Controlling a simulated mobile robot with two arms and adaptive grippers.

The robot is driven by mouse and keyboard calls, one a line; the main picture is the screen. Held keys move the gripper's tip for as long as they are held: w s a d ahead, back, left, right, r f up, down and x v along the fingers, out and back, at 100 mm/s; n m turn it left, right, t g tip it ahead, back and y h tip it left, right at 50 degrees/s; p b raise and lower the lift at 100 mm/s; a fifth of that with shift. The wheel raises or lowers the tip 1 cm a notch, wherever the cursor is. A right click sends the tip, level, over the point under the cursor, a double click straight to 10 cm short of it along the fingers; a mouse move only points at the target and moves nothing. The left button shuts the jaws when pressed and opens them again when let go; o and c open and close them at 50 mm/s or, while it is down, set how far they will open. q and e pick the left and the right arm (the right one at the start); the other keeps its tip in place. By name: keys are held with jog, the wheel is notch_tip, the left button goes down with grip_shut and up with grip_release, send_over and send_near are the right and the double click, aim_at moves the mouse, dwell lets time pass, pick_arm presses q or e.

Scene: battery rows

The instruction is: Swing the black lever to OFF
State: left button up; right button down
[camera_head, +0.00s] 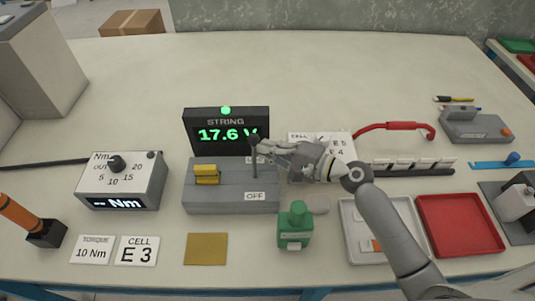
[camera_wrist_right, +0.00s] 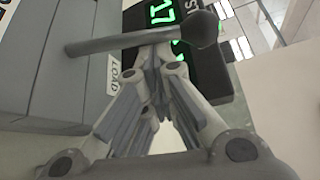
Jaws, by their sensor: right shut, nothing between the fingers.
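The black lever (camera_head: 254,165) with a round knob stands upright on the grey box (camera_head: 230,200) below the STRING display (camera_head: 225,115), which reads 17.6 V. An OFF label (camera_head: 255,196) is on the box in front of the lever. My right gripper (camera_head: 262,149) is shut and empty, with its fingertips close to the right of the knob. In the right wrist view the lever (camera_wrist_right: 130,41) crosses just beyond the closed fingertips (camera_wrist_right: 152,55), near a LOAD label (camera_wrist_right: 113,76). I cannot tell whether they touch. My left gripper is out of view.
A yellow block (camera_head: 206,174) is on the same box, left of the lever. A torque dial box (camera_head: 122,178) is to the left. White and red trays (camera_head: 460,225) are at right. The table's back is clear.

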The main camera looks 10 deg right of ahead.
jog(key=n+b, duration=0.1)
jog(key=b, duration=0.1)
jog(key=s+n+t+b, duration=0.1)
jog(key=b, duration=0.1)
jog(key=shift+s+a+y, duration=0.15)
jog(key=shift+s+y, duration=0.1)
jog(key=shift+y, duration=0.05)
jog(key=shift+s+r+n+y+b, duration=0.3)
jog(key=shift+r+n+b, duration=0.1)
jog(key=shift+b, duration=0.65)
jog(key=shift+r, duration=0.15)
notch_tip(320, 180, up, 10)
jog(key=shift+a, duration=0.1)
